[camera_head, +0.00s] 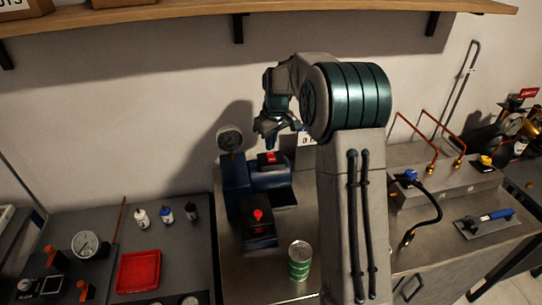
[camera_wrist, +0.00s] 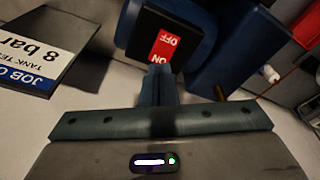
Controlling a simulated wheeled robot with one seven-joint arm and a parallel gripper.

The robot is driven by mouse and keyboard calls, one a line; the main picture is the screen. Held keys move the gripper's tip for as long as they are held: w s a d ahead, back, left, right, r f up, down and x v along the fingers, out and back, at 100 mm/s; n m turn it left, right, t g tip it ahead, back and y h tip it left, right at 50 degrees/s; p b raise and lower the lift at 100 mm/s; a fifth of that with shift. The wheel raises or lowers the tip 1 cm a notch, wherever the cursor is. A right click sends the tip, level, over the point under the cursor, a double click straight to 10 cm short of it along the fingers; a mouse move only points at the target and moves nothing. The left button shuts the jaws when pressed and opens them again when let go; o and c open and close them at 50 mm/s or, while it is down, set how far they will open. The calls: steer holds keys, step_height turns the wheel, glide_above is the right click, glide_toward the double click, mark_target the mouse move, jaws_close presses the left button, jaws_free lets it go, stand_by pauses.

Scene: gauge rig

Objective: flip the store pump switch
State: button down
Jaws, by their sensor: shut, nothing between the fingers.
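A red rocker switch marked ON and OFF (camera_wrist: 165,44) sits on a black plate on a blue housing in the wrist view. The same red switch (camera_head: 271,157) shows on top of the blue pump unit (camera_head: 236,177) in the head view. I cannot read a label naming it as the store pump. My gripper (camera_wrist: 155,72) is shut and empty, its fingertips close to the ON end of the rocker. I cannot tell whether they touch it. In the head view my gripper (camera_head: 268,138) is just above the switch.
A pressure gauge (camera_head: 230,138) stands behind the blue unit, and a second red control (camera_head: 258,214) is at its front. A job card reading 8 bar (camera_wrist: 35,50) is at left in the wrist view. A green can (camera_head: 299,261) stands in front. A shelf (camera_head: 230,10) runs above.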

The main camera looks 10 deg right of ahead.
mark_target(271, 154)
steer(key=shift+f+b, duration=0.7)
steer(key=shift+f, duration=0.35)
stand_by(0.5)
steer(key=shift+r, duration=0.15)
steer(key=shift+r+p, duration=2.5)
steer(key=shift+r, duration=0.95)
